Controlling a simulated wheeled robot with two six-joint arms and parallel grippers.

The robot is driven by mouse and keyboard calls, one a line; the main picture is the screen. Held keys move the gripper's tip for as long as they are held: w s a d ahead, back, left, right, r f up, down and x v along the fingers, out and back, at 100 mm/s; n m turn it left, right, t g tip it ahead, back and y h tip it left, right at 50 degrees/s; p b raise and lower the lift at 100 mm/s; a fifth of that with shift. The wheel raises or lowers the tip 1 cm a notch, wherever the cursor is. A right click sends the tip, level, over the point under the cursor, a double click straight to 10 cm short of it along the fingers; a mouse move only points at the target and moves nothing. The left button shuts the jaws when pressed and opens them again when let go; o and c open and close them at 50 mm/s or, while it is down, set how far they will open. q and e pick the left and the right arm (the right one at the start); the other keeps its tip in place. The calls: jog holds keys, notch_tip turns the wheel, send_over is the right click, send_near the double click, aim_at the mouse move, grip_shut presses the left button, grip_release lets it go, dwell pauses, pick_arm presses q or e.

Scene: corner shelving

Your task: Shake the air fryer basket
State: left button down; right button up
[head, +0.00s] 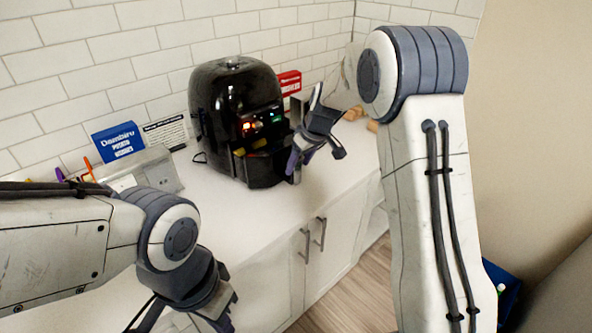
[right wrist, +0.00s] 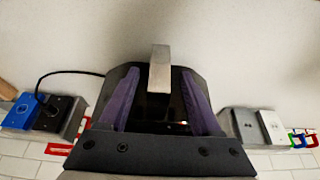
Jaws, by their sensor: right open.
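The black air fryer (head: 230,95) stands on the white counter against the tiled wall, its front panel lit red and green. Its basket (head: 267,170) juts out a little below the panel, with something yellow in the gap at its top. The basket's pale handle (head: 294,172) points outward; it also shows in the right wrist view (right wrist: 160,70). My right gripper (head: 318,152) is open at the handle. In the right wrist view its purple fingers (right wrist: 158,95) stand on either side of the handle, with gaps. My left gripper (head: 205,310) is at the lower edge, partly cut off.
A blue box (head: 118,141) and a grey metal unit (head: 150,170) stand left of the fryer. A red box (head: 290,82) and small tan blocks (head: 354,113) are to its right. The counter (head: 245,215) before the fryer is clear, above cabinet doors with handles (head: 307,245).

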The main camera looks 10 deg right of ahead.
jog(key=v, duration=0.7)
jog(key=shift+r+b, duration=0.15)
jog(key=shift+b, duration=0.25)
jog(key=shift+s, duration=0.1)
